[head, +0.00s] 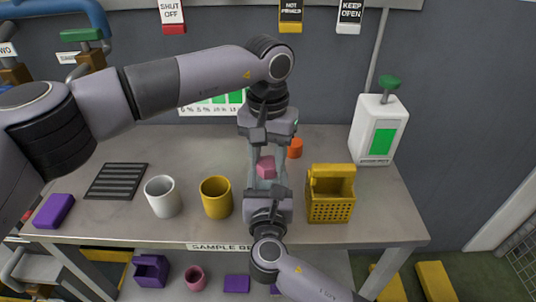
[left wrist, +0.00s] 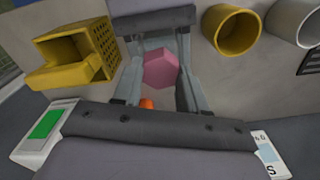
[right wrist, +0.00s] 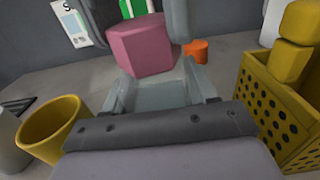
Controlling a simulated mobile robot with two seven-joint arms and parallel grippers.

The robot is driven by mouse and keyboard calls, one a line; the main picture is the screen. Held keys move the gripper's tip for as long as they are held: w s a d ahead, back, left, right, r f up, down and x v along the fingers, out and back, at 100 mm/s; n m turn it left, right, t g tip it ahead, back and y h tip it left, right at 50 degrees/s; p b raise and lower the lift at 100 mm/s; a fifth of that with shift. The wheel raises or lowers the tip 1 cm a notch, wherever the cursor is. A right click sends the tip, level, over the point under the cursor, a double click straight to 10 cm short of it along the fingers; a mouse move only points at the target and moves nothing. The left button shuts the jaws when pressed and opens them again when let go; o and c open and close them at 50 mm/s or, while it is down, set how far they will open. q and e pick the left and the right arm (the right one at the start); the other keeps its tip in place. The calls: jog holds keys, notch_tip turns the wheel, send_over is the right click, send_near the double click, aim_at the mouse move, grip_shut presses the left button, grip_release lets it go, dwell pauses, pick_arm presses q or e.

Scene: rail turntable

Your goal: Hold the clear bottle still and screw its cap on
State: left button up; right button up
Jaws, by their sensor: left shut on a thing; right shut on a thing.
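The pink cap (head: 265,166), six-sided, is between the fingers of my left gripper (head: 266,160), which comes down from above and is shut on it. The cap also shows in the left wrist view (left wrist: 161,70) and the right wrist view (right wrist: 140,45). The clear bottle (right wrist: 160,95) is pale and see-through, right below the cap. My right gripper (head: 267,185) comes from the front of the table and is shut on the bottle. The bottle is mostly hidden by the fingers. I cannot tell whether the cap touches the bottle's neck.
A yellow basket (head: 330,207) stands close on the right, a yellow cup (head: 216,198) and white cup (head: 163,197) on the left. A small orange thing (head: 295,148) and a white dispenser (head: 377,130) are behind right. A black rack (head: 116,181) and purple block (head: 54,211) lie far left.

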pick_arm(q)
jog(key=shift+m, duration=1.1)
jog(key=o, duration=1.3)
jog(key=shift+o, duration=0.2)
jog(key=shift+r, duration=0.15)
jog(key=shift+r, duration=1.9)
jog(key=n, duration=1.2)
